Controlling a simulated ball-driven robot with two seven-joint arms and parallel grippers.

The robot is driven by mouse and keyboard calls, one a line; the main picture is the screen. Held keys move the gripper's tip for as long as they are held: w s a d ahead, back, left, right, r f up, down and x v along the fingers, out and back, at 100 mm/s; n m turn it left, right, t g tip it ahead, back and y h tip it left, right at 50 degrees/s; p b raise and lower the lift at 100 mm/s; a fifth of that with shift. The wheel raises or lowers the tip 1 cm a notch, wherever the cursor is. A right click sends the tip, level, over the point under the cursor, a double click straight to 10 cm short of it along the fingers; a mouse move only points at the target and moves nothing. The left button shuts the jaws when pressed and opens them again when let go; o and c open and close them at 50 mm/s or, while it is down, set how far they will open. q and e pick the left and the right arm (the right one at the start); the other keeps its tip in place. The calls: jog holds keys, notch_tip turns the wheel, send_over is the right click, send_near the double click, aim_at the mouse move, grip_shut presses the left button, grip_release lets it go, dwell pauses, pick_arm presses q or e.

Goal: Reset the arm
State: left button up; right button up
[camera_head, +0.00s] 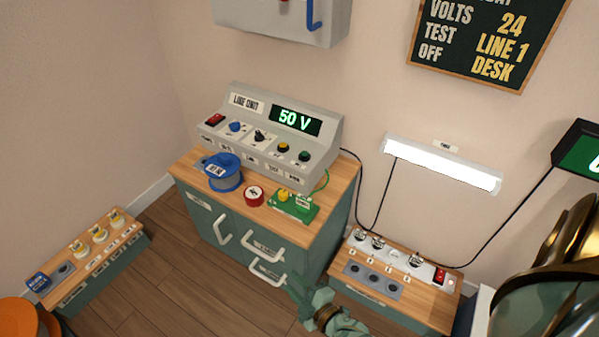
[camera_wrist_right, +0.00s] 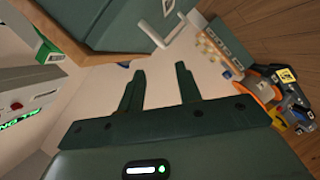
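My right gripper (camera_head: 310,297) is dark green and shows at the bottom of the head view, in front of the cabinet and left of the low socket box. In the right wrist view its two fingers (camera_wrist_right: 156,80) stand apart with nothing between them. Whether it touches the cabinet is hard to tell. My right arm fills the lower right corner of the head view. My left gripper is not in view.
A teal cabinet (camera_head: 228,238) with white handles carries the line unit (camera_head: 265,137), reading 50 V, a blue spool (camera_head: 224,174), a red tape roll (camera_head: 254,195) and a green board (camera_head: 292,208). Low boxes stand left (camera_head: 92,256) and right (camera_head: 392,281). Floor between is clear.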

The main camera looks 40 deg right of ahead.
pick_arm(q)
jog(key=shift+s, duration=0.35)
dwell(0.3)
